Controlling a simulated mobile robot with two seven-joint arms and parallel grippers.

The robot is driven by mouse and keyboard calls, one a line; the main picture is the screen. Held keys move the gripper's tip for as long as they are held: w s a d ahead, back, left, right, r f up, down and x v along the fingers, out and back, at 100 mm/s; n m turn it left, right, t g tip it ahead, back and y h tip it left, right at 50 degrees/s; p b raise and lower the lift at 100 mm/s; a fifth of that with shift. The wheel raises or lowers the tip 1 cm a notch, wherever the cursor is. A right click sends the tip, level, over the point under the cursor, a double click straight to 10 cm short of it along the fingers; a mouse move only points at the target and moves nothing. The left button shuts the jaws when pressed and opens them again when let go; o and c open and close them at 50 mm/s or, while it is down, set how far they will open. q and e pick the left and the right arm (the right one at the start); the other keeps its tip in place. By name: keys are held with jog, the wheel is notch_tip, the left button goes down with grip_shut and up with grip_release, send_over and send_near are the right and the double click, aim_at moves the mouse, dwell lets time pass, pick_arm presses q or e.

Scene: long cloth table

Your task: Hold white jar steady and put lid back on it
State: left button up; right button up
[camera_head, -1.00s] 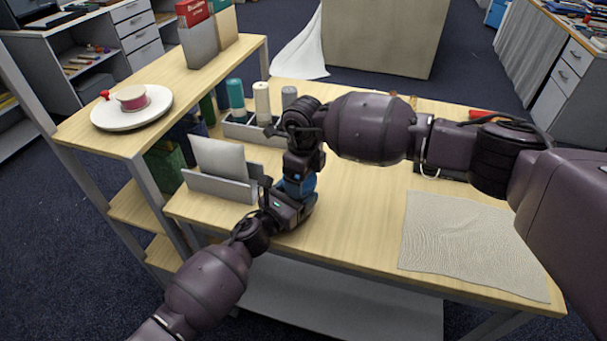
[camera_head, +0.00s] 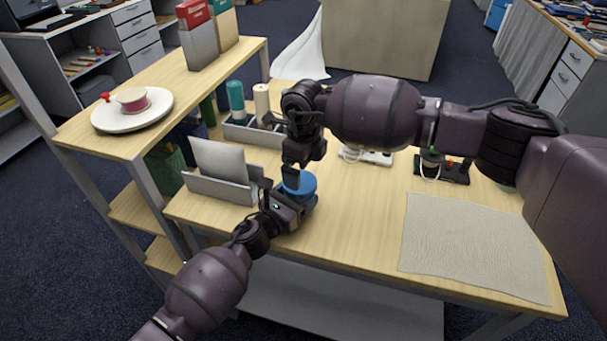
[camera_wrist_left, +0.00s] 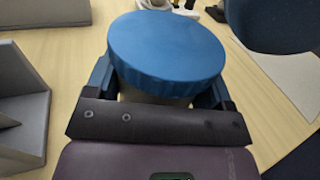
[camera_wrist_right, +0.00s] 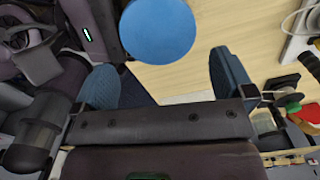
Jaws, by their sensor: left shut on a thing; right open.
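The white jar (camera_wrist_left: 152,98) shows only as a pale strip under its blue lid in the left wrist view. The blue lid (camera_head: 302,184) sits on top of the jar and looks level; it also shows in the left wrist view (camera_wrist_left: 167,45) and the right wrist view (camera_wrist_right: 158,30). My left gripper (camera_head: 288,203) is shut on the jar, with a finger on each side below the lid. My right gripper (camera_wrist_right: 165,80) is open and empty, apart from the lid, behind and above it in the head view. How tightly the lid is seated cannot be seen.
A grey holder with a pale panel (camera_head: 220,160) stands left of the jar. A grey tray with bottles (camera_head: 262,103) is behind. A white power strip (camera_head: 367,155), a dark stand (camera_head: 440,167) and a beige cloth (camera_head: 472,245) lie to the right. Bare table lies between jar and cloth.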

jog(key=shift+r, duration=0.1)
jog(key=shift+s+a, duration=0.1)
jog(key=shift+a, duration=0.1)
jog(key=shift+a+r, duration=0.35)
jog(key=shift+a, duration=0.05)
jog(key=shift+a+r+n+y, duration=0.15)
jog(key=shift+r+n+y, duration=0.15)
jog(key=shift+n, duration=0.8)
jog(key=n, duration=0.2)
jog(key=r+n, duration=0.1)
jog(key=n, duration=0.2)
jog(key=shift+w+a, duration=0.1)
jog(key=shift+w, duration=0.1)
jog(key=n, duration=0.4)
jog(key=shift+r, duration=0.35)
jog(key=n, duration=0.7)
jog(key=shift+w+r, duration=0.15)
jog(key=shift+r, duration=0.2)
jog(key=n, duration=0.6)
jog(key=shift+d+n, duration=0.3)
jog(key=shift+d, duration=0.1)
